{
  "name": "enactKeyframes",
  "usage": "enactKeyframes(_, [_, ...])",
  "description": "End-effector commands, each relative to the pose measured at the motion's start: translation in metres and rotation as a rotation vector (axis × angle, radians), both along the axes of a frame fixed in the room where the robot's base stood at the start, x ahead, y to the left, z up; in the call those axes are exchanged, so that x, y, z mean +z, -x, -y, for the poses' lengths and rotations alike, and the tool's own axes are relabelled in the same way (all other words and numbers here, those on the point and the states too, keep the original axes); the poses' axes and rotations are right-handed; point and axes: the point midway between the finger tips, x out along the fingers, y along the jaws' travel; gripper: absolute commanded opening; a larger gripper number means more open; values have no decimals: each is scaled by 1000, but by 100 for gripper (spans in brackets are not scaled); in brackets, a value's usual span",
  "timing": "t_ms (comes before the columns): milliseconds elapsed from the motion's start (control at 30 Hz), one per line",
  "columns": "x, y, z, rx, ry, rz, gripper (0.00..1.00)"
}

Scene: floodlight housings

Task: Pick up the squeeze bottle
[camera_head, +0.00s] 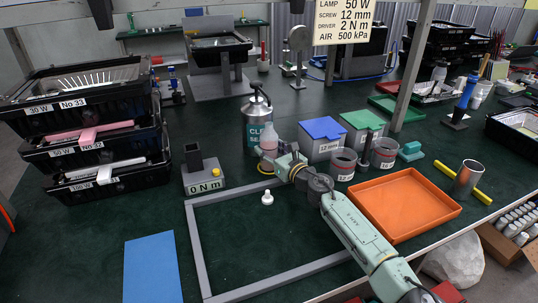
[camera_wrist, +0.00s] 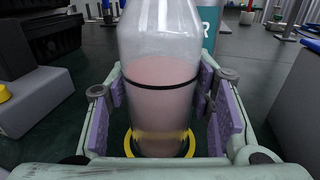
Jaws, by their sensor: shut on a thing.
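The squeeze bottle (camera_wrist: 162,95) is clear with a pinkish liquid and a dark band around its middle. It stands upright in the wrist view. My gripper (camera_wrist: 170,115) is shut on it, with purple pads on its left and right sides. A yellow ring (camera_wrist: 160,143) shows around the bottle's lower part. In the head view the squeeze bottle (camera_head: 269,138) shows in front of the steel pump canister, and my gripper (camera_head: 268,158) is at its lower part. Whether its base touches the table cannot be told.
The pump canister (camera_head: 257,112) stands close behind the bottle. Blue-lidded (camera_head: 322,128) and green-lidded (camera_head: 362,120) boxes are to the right. A grey block (camera_head: 203,175) is to the left. An orange tray (camera_head: 404,203) lies at right.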

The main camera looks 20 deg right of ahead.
Motion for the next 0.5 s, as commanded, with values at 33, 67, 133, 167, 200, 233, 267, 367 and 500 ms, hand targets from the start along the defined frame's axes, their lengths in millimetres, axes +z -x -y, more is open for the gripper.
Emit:
enactKeyframes(33, [0, 0, 0, 0, 0, 0, 5])
enactKeyframes(67, [1, 0, 0, -1, -1, 2, 4])
enactKeyframes(133, [1, 0, 0, -1, -1, 2, 0])
enactKeyframes(167, [1, 0, 0, -1, -1, 2, 0])
enactKeyframes(200, [1, 0, 0, -1, -1, 2, 0])
enactKeyframes(233, [1, 0, 0, -1, -1, 2, 0])
enactKeyframes(267, [2, 0, 0, -1, 0, 2, 0])
enactKeyframes(367, [4, 2, 1, 0, 1, 2, 0])
enactKeyframes(500, [11, 10, 4, 0, 4, 4, 0])
